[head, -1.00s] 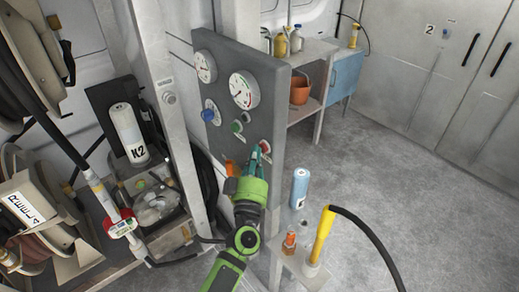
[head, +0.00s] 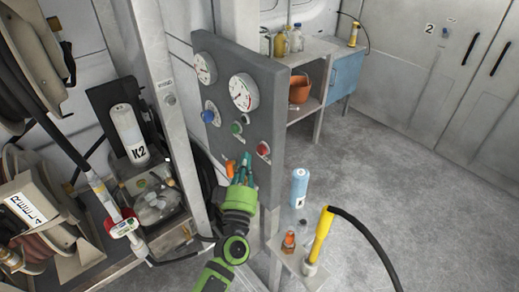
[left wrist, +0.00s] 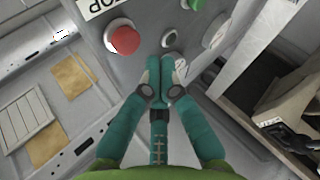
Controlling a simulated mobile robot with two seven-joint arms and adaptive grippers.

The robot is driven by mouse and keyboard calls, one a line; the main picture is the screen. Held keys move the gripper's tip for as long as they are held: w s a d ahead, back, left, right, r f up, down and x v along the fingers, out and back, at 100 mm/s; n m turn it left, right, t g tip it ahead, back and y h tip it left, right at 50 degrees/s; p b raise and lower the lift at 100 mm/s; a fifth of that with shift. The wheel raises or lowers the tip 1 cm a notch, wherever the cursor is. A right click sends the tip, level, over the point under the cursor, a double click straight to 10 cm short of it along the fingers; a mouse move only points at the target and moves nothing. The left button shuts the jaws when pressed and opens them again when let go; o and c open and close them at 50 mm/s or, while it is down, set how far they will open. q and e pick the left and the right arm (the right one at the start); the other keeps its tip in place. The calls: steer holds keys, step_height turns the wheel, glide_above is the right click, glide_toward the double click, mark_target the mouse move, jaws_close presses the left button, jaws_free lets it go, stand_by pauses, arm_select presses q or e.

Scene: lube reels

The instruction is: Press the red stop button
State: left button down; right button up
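The red stop button (head: 263,149) sits on the right part of the grey gauge panel (head: 262,95). In the left wrist view the red button (left wrist: 124,40) is round and domed on a pale collar, left of the fingertips, beside a partly cut-off white label. My left gripper (head: 243,166) is in front of the panel, below and left of the button in the head view. Its teal fingers (left wrist: 169,66) meet at the tips, with nothing seen between them. A gap shows between fingers and button. My right gripper is not in view.
The panel also carries two white gauges (head: 243,90), a blue knob (head: 208,117), a green button (head: 237,128) and an orange part (head: 230,168) close to the fingers. A blue cylinder (head: 299,188) and a yellow-handled tool (head: 321,235) stand right of my arm.

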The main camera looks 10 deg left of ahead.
arm_select(q)
steer(key=s+a, duration=0.2)
steer(key=s, duration=0.1)
steer(key=shift+a+p, duration=0.15)
steer(key=shift+p, duration=0.25)
stand_by(0.5)
